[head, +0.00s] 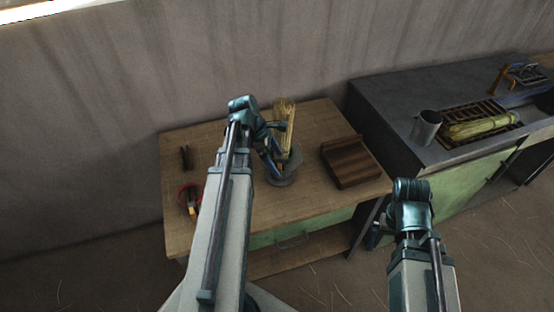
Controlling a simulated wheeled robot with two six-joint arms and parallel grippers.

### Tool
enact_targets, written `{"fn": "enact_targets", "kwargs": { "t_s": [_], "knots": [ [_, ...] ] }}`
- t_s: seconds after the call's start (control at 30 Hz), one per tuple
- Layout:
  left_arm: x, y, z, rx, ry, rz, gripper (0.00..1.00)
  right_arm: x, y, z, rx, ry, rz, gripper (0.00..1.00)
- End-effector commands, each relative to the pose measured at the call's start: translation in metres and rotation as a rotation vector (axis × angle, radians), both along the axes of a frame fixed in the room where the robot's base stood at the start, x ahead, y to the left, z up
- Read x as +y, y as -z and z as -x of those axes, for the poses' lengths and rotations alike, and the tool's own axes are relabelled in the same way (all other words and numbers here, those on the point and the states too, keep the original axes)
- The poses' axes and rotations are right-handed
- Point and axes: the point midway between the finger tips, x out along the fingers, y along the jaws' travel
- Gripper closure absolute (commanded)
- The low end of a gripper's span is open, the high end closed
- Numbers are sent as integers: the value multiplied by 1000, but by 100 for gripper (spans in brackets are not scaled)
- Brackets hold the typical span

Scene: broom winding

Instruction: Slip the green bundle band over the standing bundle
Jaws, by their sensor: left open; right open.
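The standing bundle (285,118) is a pale straw-coloured sheaf, upright on a round grey base (283,180) on the wooden table. My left gripper (275,146) is open beside the bundle's left side, and its parts overlap the bundle's lower half. I cannot tell whether it touches the bundle. I cannot make out the green bundle band; it may be hidden behind my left gripper or too small to see. My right gripper (373,234) is open, low by the table's right front corner, and partly hidden behind its own wrist.
On the wooden table (315,205), a brown wooden block (350,162) stands right of the bundle. A grey bench (385,100) at right bears a metal cup (426,128) and a straw bundle (480,127).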

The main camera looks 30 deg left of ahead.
Motion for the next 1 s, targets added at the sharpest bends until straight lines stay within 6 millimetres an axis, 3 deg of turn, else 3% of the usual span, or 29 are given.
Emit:
{"fn": "enact_targets", "kwargs": {
  "t_s": [0.1, 0.5, 0.73, 1.0],
  "knots": [
    [7, -26, 4, 0, -3, 0, 0, 0, -26, 0, 0, 0, 0, 0],
    [28, -85, 16, 2, -1, 1, 0, 0, -85, 0, 0, 0, 0, 0],
    [38, -108, 21, 2, -2, 1, 0, 0, -108, 0, 0, -1, 0, 0],
    [42, -117, 24, 1, -1, 1, 0, 0, -117, 0, 0, -1, 0, 0]
  ]
}}
